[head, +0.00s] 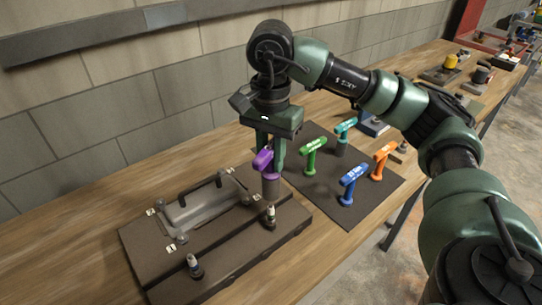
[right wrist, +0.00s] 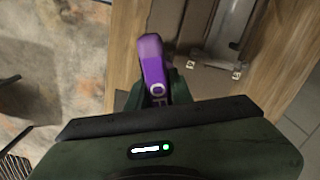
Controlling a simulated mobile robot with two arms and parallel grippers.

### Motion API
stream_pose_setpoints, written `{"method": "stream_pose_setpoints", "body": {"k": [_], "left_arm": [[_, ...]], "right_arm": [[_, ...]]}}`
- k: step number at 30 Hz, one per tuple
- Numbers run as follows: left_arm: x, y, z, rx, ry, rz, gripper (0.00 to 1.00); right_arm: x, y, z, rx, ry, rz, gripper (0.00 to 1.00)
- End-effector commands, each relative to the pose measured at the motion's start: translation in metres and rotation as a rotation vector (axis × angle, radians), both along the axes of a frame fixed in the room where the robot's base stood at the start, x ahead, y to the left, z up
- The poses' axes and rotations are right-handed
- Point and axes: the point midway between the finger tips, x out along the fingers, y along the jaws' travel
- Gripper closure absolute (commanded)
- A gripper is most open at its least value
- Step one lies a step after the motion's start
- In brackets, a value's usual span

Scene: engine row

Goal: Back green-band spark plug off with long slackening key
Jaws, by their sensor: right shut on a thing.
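My right gripper (head: 266,153) is shut on a purple T-handled key (head: 261,161), whose grey socket (head: 271,188) points down at the right part of the brown engine block (head: 217,242). The purple handle also shows in the right wrist view (right wrist: 152,65). Whether the socket sits over a plug is hidden. One spark plug (head: 270,216) stands just in front of the socket and another (head: 194,265) stands at the front left of the block. Their band colours are too small to tell surely. My left gripper is not in view.
A grey cover (head: 205,211) with a black handle lies on the block. On a dark mat (head: 315,187) stand green (head: 313,154), teal (head: 345,127), blue (head: 352,181) and orange (head: 382,158) T-handled keys. A brick wall runs behind the bench.

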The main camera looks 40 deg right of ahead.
Motion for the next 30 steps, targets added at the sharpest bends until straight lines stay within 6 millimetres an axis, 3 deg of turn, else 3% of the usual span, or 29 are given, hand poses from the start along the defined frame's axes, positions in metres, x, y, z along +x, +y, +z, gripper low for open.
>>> {"method": "stream_pose_setpoints", "body": {"k": [30], "left_arm": [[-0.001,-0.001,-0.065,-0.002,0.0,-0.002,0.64]], "right_arm": [[0.0,0.0,-0.069,0.001,-0.002,0.001,1.0]]}}
